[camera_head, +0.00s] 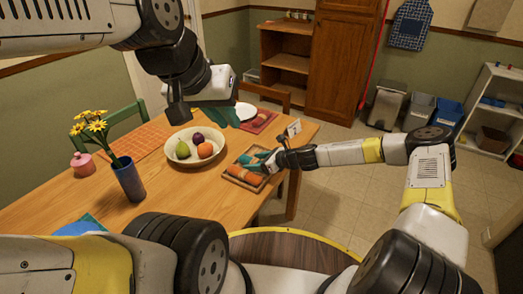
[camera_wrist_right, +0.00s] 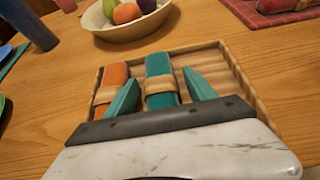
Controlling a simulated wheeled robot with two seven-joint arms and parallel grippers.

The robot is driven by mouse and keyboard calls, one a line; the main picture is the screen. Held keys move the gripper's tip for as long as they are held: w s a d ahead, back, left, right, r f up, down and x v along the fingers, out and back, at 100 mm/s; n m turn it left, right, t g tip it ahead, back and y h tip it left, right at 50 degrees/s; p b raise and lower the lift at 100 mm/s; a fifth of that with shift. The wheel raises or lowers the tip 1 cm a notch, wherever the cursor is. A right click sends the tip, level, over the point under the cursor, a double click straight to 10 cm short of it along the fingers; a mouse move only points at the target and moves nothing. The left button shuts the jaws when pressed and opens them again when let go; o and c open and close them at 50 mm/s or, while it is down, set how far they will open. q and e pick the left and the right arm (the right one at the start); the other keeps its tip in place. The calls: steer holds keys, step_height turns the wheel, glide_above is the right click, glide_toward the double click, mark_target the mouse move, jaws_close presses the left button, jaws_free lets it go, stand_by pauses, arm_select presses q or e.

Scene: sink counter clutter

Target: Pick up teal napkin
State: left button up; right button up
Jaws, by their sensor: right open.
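The teal napkin (camera_wrist_right: 158,66) is rolled, with a light ring around it, and lies in a wooden tray (camera_wrist_right: 215,50). An orange rolled napkin (camera_wrist_right: 113,76) lies to its left in the same tray; it also shows in the head view (camera_head: 246,176). My right gripper (camera_wrist_right: 162,95) is open, with one teal fingertip on each side of the teal napkin; I cannot tell whether they touch it. In the head view my right gripper (camera_head: 256,160) is over the tray and partly hides the teal napkin. My left gripper (camera_head: 217,116) is raised above the table's far side; its opening is unclear.
A fruit bowl (camera_head: 183,157) stands left of the tray. A blue vase (camera_head: 129,181) with yellow flowers and a pink jar (camera_head: 83,165) are further left. A red placemat (camera_head: 262,123) lies beyond. The tray is near the table's right edge. Bare wood lies in front of the bowl.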

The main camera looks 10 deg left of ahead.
jaws_close()
steer(key=shift+r, duration=0.15)
